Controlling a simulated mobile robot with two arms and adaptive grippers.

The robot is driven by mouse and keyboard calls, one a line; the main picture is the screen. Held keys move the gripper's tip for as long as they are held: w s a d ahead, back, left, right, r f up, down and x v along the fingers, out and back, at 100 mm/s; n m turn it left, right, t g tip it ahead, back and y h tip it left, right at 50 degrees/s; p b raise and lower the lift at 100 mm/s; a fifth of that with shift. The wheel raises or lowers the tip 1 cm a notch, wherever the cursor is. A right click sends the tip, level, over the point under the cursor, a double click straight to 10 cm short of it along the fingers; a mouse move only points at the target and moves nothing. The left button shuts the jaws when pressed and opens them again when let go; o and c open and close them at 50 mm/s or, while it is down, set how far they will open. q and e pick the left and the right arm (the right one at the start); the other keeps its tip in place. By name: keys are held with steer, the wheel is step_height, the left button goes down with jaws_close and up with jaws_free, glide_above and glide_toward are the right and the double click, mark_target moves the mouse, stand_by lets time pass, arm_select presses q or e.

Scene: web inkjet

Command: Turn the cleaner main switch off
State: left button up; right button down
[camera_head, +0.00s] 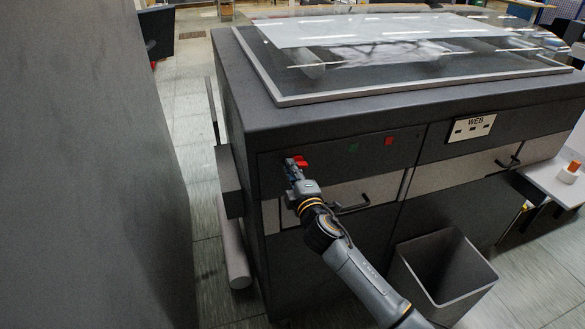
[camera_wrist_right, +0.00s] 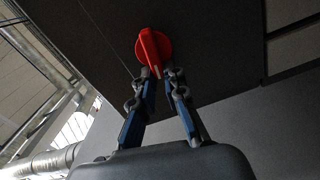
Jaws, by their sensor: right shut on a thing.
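The cleaner main switch is a red rotary knob (camera_head: 301,161) on the dark front panel of the machine (camera_head: 330,150), near its left end. My right gripper (camera_head: 292,164) is at the knob. In the right wrist view the red switch (camera_wrist_right: 152,46) shows a raised handle that slants slightly. The fingers of my right gripper (camera_wrist_right: 160,76) are closed in on the lower end of the handle. The fingertips partly hide that end. My left gripper is in neither view.
A WEB panel (camera_head: 471,128) is further right. A drawer handle (camera_head: 351,207) is below. An open grey bin (camera_head: 440,270) stands on the floor. A grey wall (camera_head: 90,160) fills the left.

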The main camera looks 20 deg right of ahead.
steer(key=shift+r+n, duration=0.1)
steer(key=shift+n, duration=0.9)
steer(key=shift+w, duration=0.1)
steer(key=c, duration=1.4)
jaws_free()
steer(key=shift+f, duration=0.2)
steer(key=shift+f, duration=0.15)
steer(key=s, duration=1.2)
steer(key=shift+d, duration=0.2)
